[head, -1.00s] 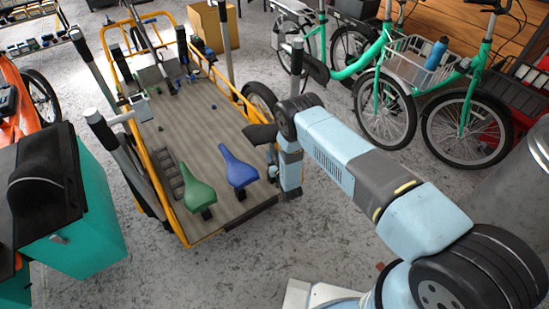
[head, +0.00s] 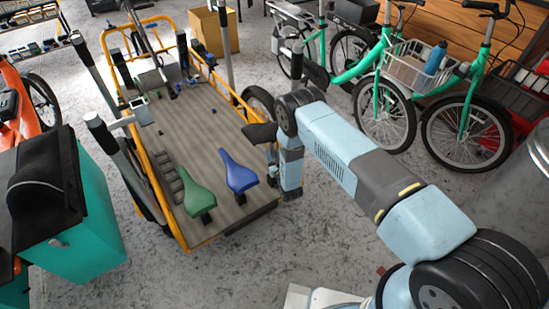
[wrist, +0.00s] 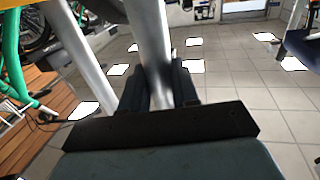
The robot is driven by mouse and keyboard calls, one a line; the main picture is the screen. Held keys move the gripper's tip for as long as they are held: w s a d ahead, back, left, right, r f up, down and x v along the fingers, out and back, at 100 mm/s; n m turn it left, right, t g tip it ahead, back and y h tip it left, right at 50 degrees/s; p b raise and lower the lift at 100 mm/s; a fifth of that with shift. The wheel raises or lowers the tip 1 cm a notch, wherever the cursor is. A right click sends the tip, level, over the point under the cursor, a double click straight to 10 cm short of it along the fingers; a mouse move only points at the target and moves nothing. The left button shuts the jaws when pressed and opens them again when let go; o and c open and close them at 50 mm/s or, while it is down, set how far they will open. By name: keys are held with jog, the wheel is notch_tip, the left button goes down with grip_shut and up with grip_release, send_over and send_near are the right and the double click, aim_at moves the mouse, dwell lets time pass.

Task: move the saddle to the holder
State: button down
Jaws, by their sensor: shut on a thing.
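A black saddle (head: 260,133) shows in the head view just left of my arm's far end, above the cargo bed's right edge. My gripper (wrist: 172,88) is in the wrist view, its dark fingers shut around a silver post (wrist: 150,40). The post appears to belong to the black saddle; its join is hidden. In the head view my fingers cannot be made out. A green saddle (head: 194,187) and a blue saddle (head: 237,173) stand apart on the cargo bed. I cannot tell which part is the holder.
The orange-framed cargo bike (head: 210,130) has upright posts at its sides. Teal bikes (head: 385,100) stand at back right. A teal box with a black top (head: 75,220) is at left. A cardboard box (head: 213,30) stands behind. Grey floor is open at front left.

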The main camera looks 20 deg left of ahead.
aim_at(273, 149)
jog(key=shift+r, duration=1.85)
jog(key=shift+r, duration=0.25)
